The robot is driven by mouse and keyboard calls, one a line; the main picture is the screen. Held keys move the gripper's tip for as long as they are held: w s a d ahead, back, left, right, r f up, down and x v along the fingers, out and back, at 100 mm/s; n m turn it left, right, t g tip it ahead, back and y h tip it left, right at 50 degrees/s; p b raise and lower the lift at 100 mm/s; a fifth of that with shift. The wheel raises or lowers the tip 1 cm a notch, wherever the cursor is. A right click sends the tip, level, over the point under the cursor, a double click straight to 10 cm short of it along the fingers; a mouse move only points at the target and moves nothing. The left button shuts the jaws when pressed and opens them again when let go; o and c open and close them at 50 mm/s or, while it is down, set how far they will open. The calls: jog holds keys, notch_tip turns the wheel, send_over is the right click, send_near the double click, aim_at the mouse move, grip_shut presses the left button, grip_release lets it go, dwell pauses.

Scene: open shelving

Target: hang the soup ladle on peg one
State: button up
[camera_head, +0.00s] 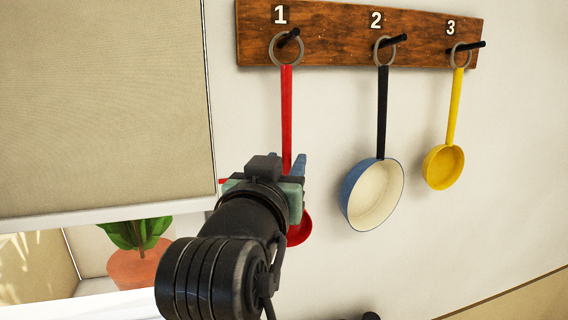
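The soup ladle, which I take to be the red utensil (287,120), hangs upright with its metal ring (273,52) at peg one (290,38), under the number 1. The peg appears to pass through the ring. The lower handle is hidden behind my gripper (285,170), and part of the red bowl (300,230) shows below it. My gripper is in front of or at the lower handle. One blue-grey fingertip shows right of the handle. The rest of the fingers are hidden, so I cannot tell whether they grip the handle.
The wooden peg board (340,45) is on the wall. A blue pan (374,195) hangs from peg two (394,41) and a yellow ladle-like pan (443,167) from peg three (470,46). A cabinet (105,100) and a potted plant (137,268) are at left. The wall below the pans is clear.

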jog(key=shift+o, duration=0.7)
jog(key=shift+s, duration=0.2)
jog(key=s+a+b, duration=0.2)
jog(key=s+b, duration=0.3)
jog(key=s, duration=0.7)
jog(key=s+d+r+n+t+y+b, duration=0.1)
jog(key=s+d+r+t+y+b, duration=0.2)
jog(key=s+r+t, duration=0.3)
notch_tip(320, 180, up, 2)
jog(key=d+t+b, duration=0.1)
jog(key=t, duration=0.2)
jog(key=shift+n+t, duration=0.3)
jog(key=shift+s+a+f, duration=0.1)
